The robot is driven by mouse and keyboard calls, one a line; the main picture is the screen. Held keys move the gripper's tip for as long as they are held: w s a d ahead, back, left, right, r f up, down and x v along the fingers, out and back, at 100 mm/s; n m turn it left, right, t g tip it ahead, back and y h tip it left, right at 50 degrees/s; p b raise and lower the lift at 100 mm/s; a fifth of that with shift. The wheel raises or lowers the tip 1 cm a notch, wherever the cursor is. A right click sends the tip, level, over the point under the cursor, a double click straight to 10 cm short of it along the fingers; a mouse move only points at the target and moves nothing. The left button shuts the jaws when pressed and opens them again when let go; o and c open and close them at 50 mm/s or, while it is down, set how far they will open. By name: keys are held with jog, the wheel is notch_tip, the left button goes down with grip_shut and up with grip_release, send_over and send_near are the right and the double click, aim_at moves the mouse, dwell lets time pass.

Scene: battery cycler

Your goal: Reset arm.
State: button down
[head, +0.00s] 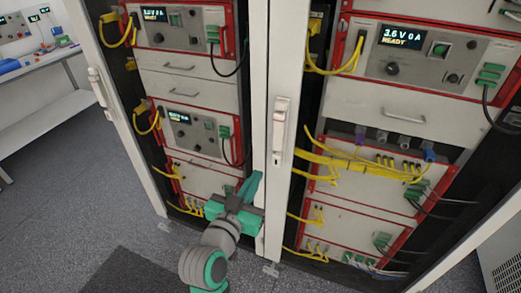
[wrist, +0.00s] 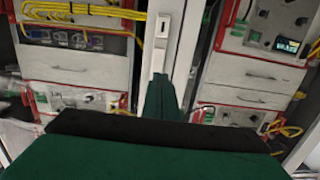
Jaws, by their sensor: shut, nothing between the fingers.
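My gripper (head: 251,184) is teal and shut, with nothing between its fingers. In the head view it is low, in front of the white post between the two cabinet bays. In the wrist view the closed green fingers (wrist: 165,95) point toward a white post with a pale latch handle (wrist: 160,45). Whether the fingertips touch the post cannot be told. The same kind of handle (head: 281,125) shows above my gripper in the head view. My grey and teal arm reaches up from the bottom edge.
The left bay holds red-framed cycler units (head: 190,130) with yellow and black cables. The right bay has a unit (head: 425,55) reading 3.6V 0A READY and yellow cables (head: 335,165) sticking out. A white bench (head: 45,105) stands at far left. Grey floor (head: 60,195) is clear at left.

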jog(key=s+d+f+n+g+y, duration=0.1)
jog(key=s+f+n+y, duration=0.1)
jog(key=s+f, duration=0.65)
jog(key=s+d+f+n+y, duration=0.1)
jog(key=s+f+n+y, duration=0.35)
jog(key=f, duration=0.75)
jog(key=s+d+f+m+h, duration=0.1)
jog(key=s+d, duration=0.1)
jog(key=s, duration=1)
jog(key=s+d+f+m, duration=0.1)
jog(key=s+d+m, duration=0.1)
jog(key=s, duration=1.1)
jog(key=shift+d+h, duration=0.25)
jog(key=shift+h, duration=0.1)
